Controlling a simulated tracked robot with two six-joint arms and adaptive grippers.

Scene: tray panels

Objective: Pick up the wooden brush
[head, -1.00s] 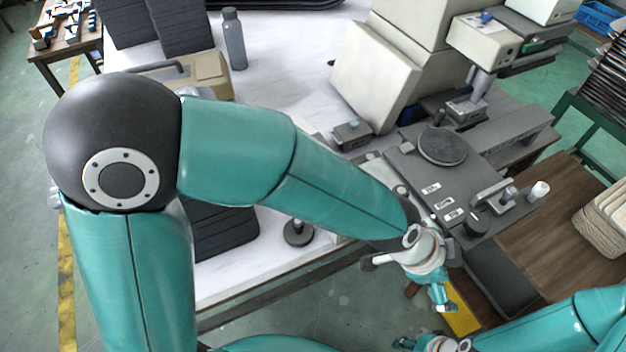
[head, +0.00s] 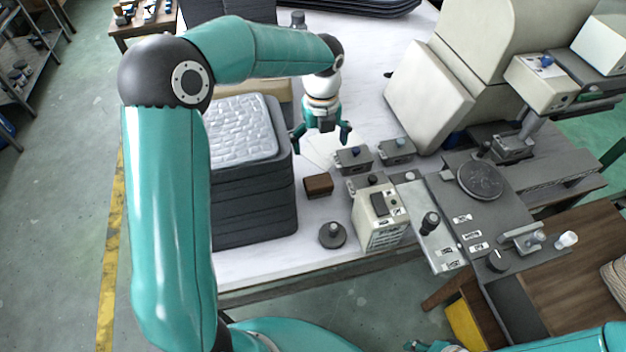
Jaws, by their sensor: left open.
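A small brown block (head: 318,185), which looks like the wooden brush, lies on the white table just right of the stack of dark trays. Its bristles cannot be made out. My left gripper (head: 322,138) hangs over the table beyond the block, fingers spread and pointing down, with nothing between them. It is apart from the block. My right gripper (head: 436,346) only just shows at the bottom edge, mostly cut off, so its fingers cannot be read.
The dark tray stack (head: 245,205), with a pale textured panel (head: 242,130) on top, stands left of the block. A round black-knobbed weight (head: 333,235) and a beige control box (head: 380,217) stand in front and to the right. Small grey boxes (head: 353,159) sit right of my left gripper.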

